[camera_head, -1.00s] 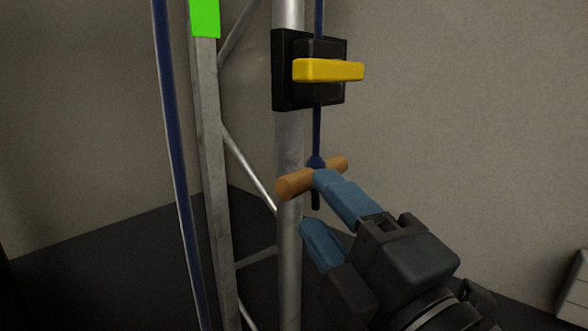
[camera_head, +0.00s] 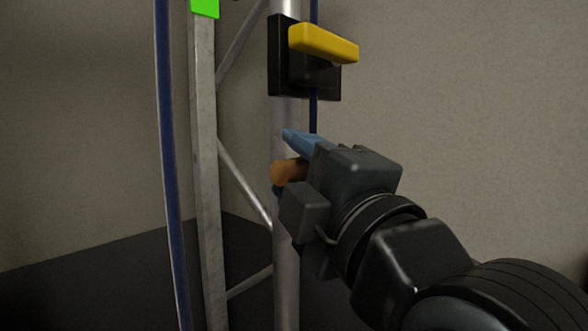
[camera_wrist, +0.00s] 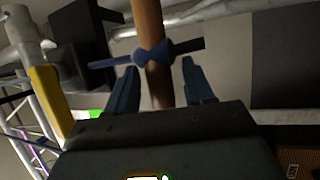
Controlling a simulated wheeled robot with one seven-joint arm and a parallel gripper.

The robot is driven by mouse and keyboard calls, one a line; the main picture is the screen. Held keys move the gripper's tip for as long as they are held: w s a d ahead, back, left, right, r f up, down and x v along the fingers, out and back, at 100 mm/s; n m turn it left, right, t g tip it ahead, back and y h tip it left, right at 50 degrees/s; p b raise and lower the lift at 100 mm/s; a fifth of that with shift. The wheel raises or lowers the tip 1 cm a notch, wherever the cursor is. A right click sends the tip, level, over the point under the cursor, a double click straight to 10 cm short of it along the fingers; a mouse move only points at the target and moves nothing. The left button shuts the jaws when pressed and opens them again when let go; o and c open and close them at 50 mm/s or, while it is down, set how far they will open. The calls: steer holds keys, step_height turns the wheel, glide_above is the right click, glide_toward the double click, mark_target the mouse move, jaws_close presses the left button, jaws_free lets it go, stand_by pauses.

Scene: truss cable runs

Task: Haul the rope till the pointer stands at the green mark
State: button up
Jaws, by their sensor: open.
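The wooden handle (camera_head: 288,171) hangs at the lower end of the blue rope (camera_head: 313,110), beside the metal tube. My gripper (camera_head: 284,163) is open, with one blue finger above the handle and one below it. In the wrist view, the handle (camera_wrist: 158,85) passes between the two fingers, with gaps on both sides. The rope's blue knot (camera_wrist: 153,56) wraps the handle just ahead of the fingertips. The green mark (camera_head: 205,8) is on the grey upright at the top edge. The pointer is not in view.
A black block with a yellow lever (camera_head: 325,43) is fixed on the metal tube (camera_head: 286,270) above the handle. Another blue rope run (camera_head: 168,160) passes down on the left. Diagonal braces join the truss. The wall side at right is clear.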

steer(key=shift+x, duration=0.95)
jaws_close()
